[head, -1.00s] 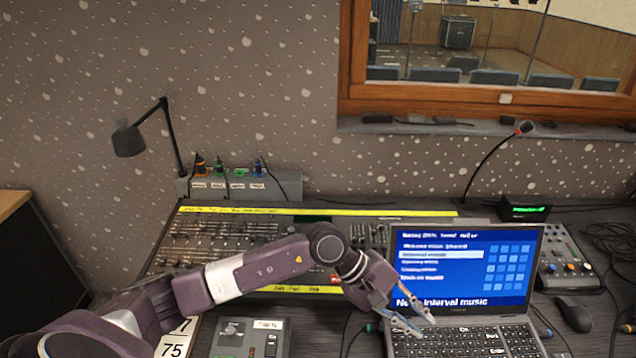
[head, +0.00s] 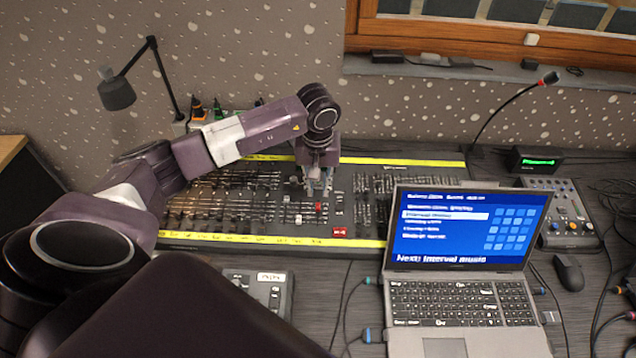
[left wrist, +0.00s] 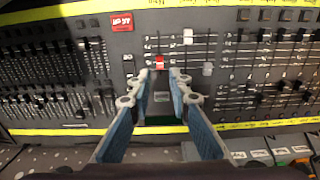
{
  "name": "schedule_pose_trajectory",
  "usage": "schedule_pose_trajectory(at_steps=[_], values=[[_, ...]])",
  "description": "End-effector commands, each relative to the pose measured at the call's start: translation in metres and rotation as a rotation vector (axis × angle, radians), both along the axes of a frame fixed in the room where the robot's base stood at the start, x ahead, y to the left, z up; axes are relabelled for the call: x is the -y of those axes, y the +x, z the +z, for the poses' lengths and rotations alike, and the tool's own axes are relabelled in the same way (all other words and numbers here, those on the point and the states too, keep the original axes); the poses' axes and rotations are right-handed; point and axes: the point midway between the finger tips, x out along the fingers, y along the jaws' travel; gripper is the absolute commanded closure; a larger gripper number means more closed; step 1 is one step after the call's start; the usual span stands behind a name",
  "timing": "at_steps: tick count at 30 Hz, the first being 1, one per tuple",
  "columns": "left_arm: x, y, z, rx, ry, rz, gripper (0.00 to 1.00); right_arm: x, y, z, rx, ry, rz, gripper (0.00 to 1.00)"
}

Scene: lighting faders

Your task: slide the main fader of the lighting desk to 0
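The lighting desk (head: 250,238) is a wide black panel with rows of faders and yellow strips along its long edges. A red fader cap (head: 319,207) sits right of the middle; it also shows in the left wrist view (left wrist: 159,62). A white cap (head: 298,219) is beside it. I cannot read which is labelled main. My left gripper (head: 318,188) points down over the desk by the red cap. In the left wrist view its fingers (left wrist: 160,80) are apart, with the red cap just beyond the gap between the tips. Contact is unclear. My right gripper is not visible.
A red button (head: 340,232) is near the desk's front edge. A laptop (head: 460,290) stands to the right, with a small mixer (head: 560,215) and mouse (head: 569,273) beyond. A desk lamp (head: 117,93) and gooseneck microphone (head: 548,79) stand behind.

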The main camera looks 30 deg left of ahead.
Motion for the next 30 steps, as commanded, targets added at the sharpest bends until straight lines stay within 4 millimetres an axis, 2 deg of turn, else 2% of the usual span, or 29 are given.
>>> schedule_pose_trajectory(at_steps=[1,8,15,21,29,30], values=[[0.000,0.000,-0.009,-0.002,0.000,0.000,0.82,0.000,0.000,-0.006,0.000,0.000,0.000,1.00],[-0.001,0.002,-0.037,-0.001,-0.002,0.000,0.82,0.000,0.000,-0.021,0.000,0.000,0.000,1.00],[-0.003,0.004,-0.065,0.001,-0.001,0.001,0.82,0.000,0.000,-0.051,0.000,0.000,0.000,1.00],[-0.003,0.006,-0.073,0.001,-0.001,0.001,0.82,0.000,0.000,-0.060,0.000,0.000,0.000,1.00],[-0.003,0.005,-0.072,0.000,-0.001,0.001,0.82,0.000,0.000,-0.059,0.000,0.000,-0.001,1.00],[-0.003,0.005,-0.072,0.000,-0.001,0.001,0.85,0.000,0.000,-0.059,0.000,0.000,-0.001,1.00]])
